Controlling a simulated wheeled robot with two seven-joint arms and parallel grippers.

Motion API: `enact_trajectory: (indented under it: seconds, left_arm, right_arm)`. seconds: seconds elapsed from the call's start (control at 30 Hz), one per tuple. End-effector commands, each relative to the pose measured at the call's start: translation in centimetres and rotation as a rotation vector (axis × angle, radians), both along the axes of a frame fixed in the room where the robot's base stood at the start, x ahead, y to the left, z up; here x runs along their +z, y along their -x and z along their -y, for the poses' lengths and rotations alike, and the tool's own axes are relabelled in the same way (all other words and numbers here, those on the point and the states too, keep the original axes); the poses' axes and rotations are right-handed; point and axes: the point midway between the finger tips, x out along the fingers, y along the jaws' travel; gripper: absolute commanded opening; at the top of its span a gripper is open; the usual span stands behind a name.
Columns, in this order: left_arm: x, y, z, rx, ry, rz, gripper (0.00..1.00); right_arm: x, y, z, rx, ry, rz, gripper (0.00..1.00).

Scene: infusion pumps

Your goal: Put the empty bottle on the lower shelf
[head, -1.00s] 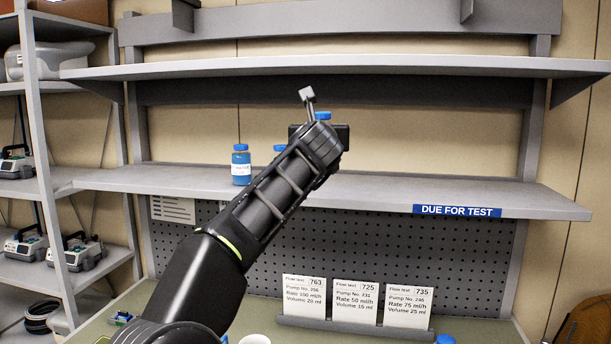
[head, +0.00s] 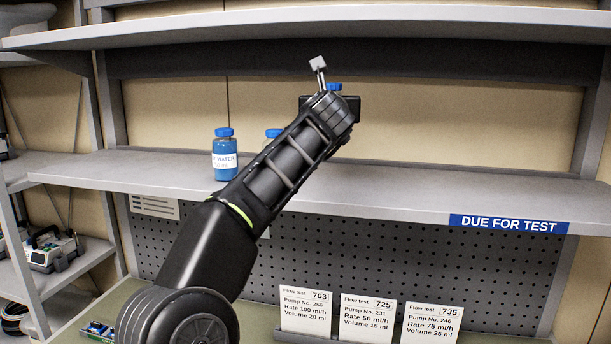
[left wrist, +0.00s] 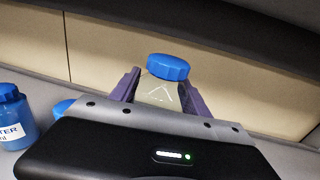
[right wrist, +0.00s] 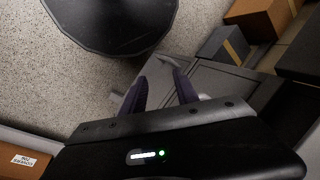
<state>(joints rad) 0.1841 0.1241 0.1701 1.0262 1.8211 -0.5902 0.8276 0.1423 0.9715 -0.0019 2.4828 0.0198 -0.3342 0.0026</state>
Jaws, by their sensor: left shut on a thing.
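The empty bottle (left wrist: 160,92), clear with a blue cap, is held upright between the fingers of my left gripper (left wrist: 159,97) in the left wrist view. In the head view only its blue cap (head: 334,87) shows above my left gripper (head: 335,103); my arm hides the rest. The bottle is in the space between the upper shelf (head: 400,16) and the lower shelf (head: 380,188). Whether its base touches the lower shelf is hidden. My right gripper (right wrist: 160,90) is open and empty in the right wrist view, above the floor.
A blue labelled bottle (head: 225,158) stands on the lower shelf at left. Another blue-capped bottle (head: 272,134) is partly hidden behind my arm. The lower shelf is clear to the right, above the "DUE FOR TEST" label (head: 508,224). Cards (head: 367,318) stand on the bench below.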

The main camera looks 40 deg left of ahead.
Motion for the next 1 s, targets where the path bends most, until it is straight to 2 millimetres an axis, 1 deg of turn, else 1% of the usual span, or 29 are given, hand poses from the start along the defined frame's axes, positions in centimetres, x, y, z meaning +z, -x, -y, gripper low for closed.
enact_trajectory:
  seconds: [0.17,0.4,0.47,0.83,1.0]
  left_arm:
    - [-1.1,0.0,-0.1,0.002,-0.002,-0.003,0.1]
    - [-5.0,0.0,0.0,0.001,-0.001,-0.003,0.1]
    - [-5.6,0.0,-0.1,0.001,-0.001,-0.003,0.1]
    - [-6.1,0.0,-0.1,0.002,-0.001,-0.002,0.1]
    - [-8.0,0.0,0.0,0.0,-0.001,-0.005,0.1]
  right_arm:
    - [0.0,0.0,0.0,0.0,0.0,0.0,0.36]
    - [-0.1,0.0,0.0,0.001,-0.001,0.001,0.36]
    - [-0.1,0.0,0.0,0.001,-0.001,0.001,0.36]
    - [-0.1,0.0,0.0,0.001,-0.001,0.001,0.36]
    - [0.0,0.0,0.0,0.001,-0.001,0.001,0.36]
